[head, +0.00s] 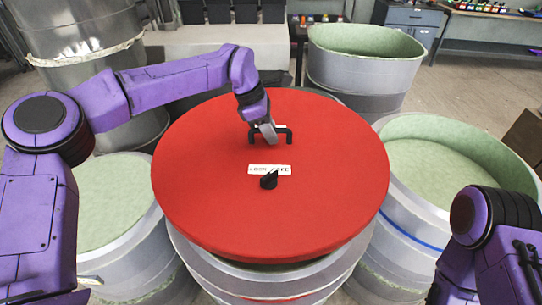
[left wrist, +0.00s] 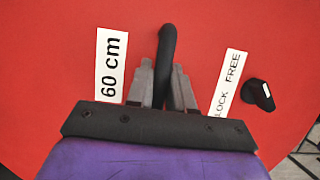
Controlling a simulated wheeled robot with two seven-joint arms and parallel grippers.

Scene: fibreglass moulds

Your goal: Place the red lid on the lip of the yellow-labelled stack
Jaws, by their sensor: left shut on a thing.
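The red lid (head: 220,180) is a broad disc in the middle of the head view, with a black handle (head: 289,136), a black knob (head: 269,181) and a white text label. My left gripper (head: 268,131) is shut on the handle, and the left wrist view shows its fingers (left wrist: 166,72) on either side of the handle bar (left wrist: 167,45). The lid covers the top of a grey stack (head: 245,284) with a red band low on it. I cannot tell whether the lid touches its lip. No yellow label shows. My right gripper is out of view; only part of that arm shows at right.
Close on the right stands an open pale-green-lined mould stack (head: 440,160) with a blue band. Another stack (head: 110,205) stands on the left. A taller open mould (head: 365,65) is behind, and a metal drum (head: 85,35) at back left. Benches line the back.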

